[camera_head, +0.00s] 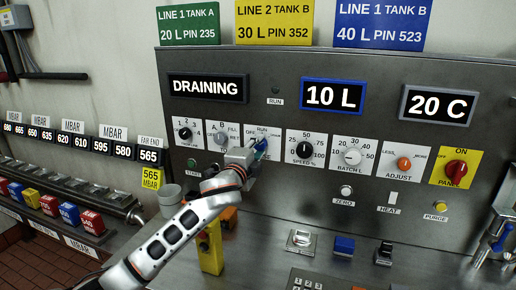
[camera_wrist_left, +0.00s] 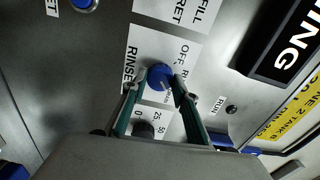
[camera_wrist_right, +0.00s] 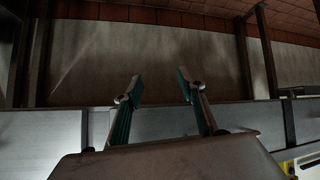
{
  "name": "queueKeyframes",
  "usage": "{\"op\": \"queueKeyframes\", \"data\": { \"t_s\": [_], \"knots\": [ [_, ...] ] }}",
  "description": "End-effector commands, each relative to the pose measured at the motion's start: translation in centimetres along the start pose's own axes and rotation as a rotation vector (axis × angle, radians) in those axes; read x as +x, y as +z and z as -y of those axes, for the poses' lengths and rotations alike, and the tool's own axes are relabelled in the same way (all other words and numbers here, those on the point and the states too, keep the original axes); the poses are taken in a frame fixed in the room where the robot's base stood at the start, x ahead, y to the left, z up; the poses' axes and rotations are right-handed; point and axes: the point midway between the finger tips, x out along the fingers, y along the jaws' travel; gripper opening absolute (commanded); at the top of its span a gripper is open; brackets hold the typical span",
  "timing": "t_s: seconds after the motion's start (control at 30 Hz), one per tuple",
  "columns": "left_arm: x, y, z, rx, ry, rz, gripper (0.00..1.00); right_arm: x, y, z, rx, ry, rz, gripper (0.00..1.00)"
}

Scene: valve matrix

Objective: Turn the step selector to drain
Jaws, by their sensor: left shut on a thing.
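The step selector is a blue knob (camera_wrist_left: 159,77) on a white plate (camera_wrist_left: 175,48) marked OFF, RUN and RINSE, with part of the lettering hidden. In the head view its plate (camera_head: 273,131) is partly covered by my left gripper (camera_head: 259,147). The left gripper (camera_wrist_left: 160,90) is shut on the blue knob, one finger on each side. The display (camera_head: 207,87) above reads DRAINING.
A speed knob (camera_head: 305,149) sits just right of the selector, and an A/B fill knob (camera_head: 221,138) just left. Other knobs and a red panel switch (camera_head: 456,168) line the panel. A yellow post (camera_head: 209,252) stands below my left arm.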

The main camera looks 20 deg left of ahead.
Motion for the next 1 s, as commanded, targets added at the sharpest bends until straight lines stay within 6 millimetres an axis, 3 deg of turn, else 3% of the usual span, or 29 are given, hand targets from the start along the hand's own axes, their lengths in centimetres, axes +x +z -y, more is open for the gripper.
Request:
{"op": "queueKeyframes", "data": {
  "t_s": [0.63,0.67,0.7,1.0],
  "knots": [
    [0.01,0.01,-0.03,0.053,0.000,0.001,0.07,0.04,-0.15,0.36,0.012,-0.001,-0.002,0.40],
    [0.00,0.01,-0.03,0.053,0.000,0.001,0.33,0.04,-0.15,0.36,0.011,-0.001,-0.002,0.40],
    [0.00,0.01,-0.02,0.052,0.000,0.001,0.44,0.04,-0.14,0.35,0.011,-0.001,-0.001,0.40],
    [0.00,-0.01,-0.02,0.051,0.000,0.000,0.45,-0.03,0.10,0.06,0.000,-0.001,0.002,0.40]
  ]
}}
